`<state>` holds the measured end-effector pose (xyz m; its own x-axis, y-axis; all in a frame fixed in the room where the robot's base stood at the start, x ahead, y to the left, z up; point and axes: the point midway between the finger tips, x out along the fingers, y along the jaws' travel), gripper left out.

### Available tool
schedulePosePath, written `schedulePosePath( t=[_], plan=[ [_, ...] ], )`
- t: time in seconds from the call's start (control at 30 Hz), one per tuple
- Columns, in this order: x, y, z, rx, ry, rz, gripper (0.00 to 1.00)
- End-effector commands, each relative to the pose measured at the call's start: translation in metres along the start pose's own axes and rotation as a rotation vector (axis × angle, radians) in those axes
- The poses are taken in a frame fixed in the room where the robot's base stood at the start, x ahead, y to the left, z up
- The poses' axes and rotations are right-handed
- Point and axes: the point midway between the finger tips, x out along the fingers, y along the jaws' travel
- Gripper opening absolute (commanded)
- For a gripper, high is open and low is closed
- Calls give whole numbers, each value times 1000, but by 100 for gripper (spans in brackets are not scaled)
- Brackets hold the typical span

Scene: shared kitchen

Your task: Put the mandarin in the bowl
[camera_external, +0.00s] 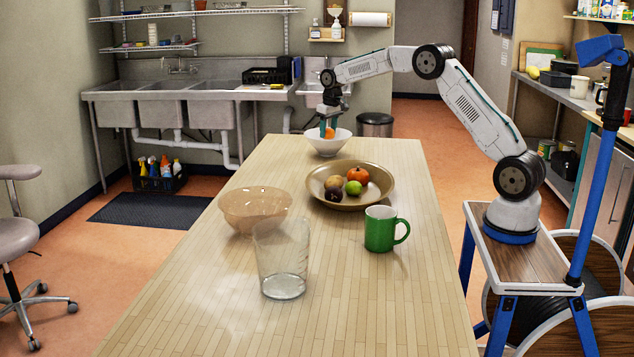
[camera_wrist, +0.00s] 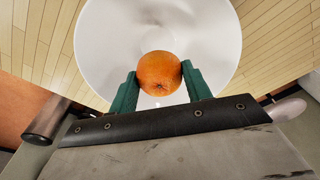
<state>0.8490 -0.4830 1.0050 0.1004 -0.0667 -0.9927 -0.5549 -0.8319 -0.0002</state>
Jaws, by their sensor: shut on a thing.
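The mandarin (camera_wrist: 159,73) is orange and round, held between the green fingers of my gripper (camera_wrist: 159,84) in the wrist view. In the external view my gripper (camera_external: 327,126) points down over the white bowl (camera_external: 329,147) at the far end of the table, with the mandarin (camera_external: 329,133) showing at its tips near the rim. In the wrist view the white bowl (camera_wrist: 105,45) lies behind the mandarin and surrounds it. I cannot tell whether the mandarin touches the bowl.
A brown dish (camera_external: 382,190) with several fruits stands nearer on the wooden table (camera_external: 345,310). A beige bowl (camera_external: 254,207), a clear glass (camera_external: 282,262) and a green mug (camera_external: 380,229) stand closer to the camera. The table's right front area is clear.

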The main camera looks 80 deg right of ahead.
Motion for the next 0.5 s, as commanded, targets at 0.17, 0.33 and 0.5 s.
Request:
schedulePosePath(
  t=[0.17, 0.33, 0.5],
  plan=[
    [0, 0, 0, 0, 0, 0, 57],
    [0, 0, 0, 0, 0, 0, 74],
    [0, 0, 0, 0, 0, 0, 74]
  ],
)
